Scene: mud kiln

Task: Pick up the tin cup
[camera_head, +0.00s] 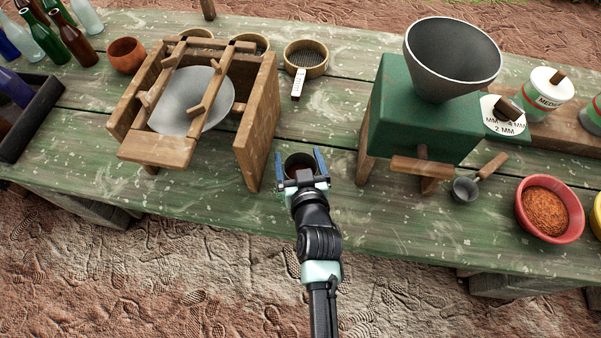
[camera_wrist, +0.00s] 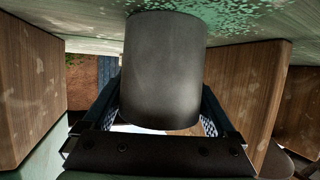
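The tin cup (camera_head: 299,161) is a dark grey cylinder on the green table, between the wooden frame and the green grinder. In the wrist view the cup (camera_wrist: 163,70) fills the middle, its side facing the camera and its base toward the tabletop. My gripper (camera_head: 301,165) is open, with one blue finger on each side of the cup. In the wrist view the gripper (camera_wrist: 160,105) shows its fingers spread along both sides of the cup. Part of the fingers is hidden behind the cup, and I cannot tell whether they touch it.
The wooden frame with a metal disc (camera_head: 256,125) stands close on the left. The green grinder (camera_head: 415,115) with its metal hopper stands on the right. A small ladle (camera_head: 465,189) and a red bowl of spice (camera_head: 549,209) lie further right. A round sieve (camera_head: 306,58) is behind.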

